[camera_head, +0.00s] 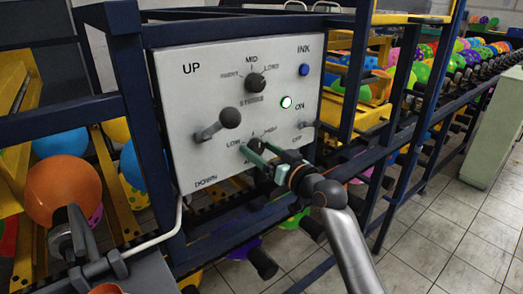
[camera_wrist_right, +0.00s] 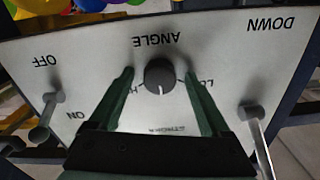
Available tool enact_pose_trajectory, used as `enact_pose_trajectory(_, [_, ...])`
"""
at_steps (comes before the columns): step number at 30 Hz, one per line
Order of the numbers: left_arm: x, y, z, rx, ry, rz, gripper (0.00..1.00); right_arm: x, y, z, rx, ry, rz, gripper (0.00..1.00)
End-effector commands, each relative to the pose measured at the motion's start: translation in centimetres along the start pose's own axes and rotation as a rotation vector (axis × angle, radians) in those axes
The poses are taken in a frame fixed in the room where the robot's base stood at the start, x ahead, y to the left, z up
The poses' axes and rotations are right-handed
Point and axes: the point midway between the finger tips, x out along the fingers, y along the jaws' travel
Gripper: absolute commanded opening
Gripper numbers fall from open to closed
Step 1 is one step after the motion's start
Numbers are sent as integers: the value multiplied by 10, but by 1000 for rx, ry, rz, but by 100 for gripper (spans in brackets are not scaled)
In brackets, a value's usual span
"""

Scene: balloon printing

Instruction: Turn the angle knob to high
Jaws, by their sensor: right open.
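The angle knob (camera_wrist_right: 160,74) is a round dark knob on the grey control panel (camera_head: 185,95). In the right wrist view, which shows the panel upside down, its white pointer mark faces down the picture, between the partly covered HIGH and LOW labels. My right gripper (camera_wrist_right: 160,78) is open, with one green finger on each side of the knob. Small gaps show between the fingers and the knob. In the head view, my right gripper (camera_head: 259,160) reaches the panel from the lower right and partly hides the angle knob (camera_head: 258,146). My left gripper is not in view.
Above the angle knob is another dark knob (camera_head: 255,82). An up-down lever (camera_head: 218,122) is at the left, and an on-off lever (camera_head: 305,124) is at the right. A lit green button (camera_head: 286,102) and a blue ink button (camera_head: 304,70) are nearby. Dark blue frame bars surround the panel.

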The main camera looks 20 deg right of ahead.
Motion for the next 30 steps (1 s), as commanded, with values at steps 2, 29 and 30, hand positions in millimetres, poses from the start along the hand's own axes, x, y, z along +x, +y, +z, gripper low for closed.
enact_pose_trajectory(2, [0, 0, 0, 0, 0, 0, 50, 0, 0, 0, 0, 0, 0, 77])
enact_pose_trajectory(29, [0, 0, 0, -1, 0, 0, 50, 0, 0, 0, 9, 0, 0, 0])
enact_pose_trajectory(30, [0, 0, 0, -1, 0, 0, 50, 0, 0, 0, 16, 0, 0, 0])
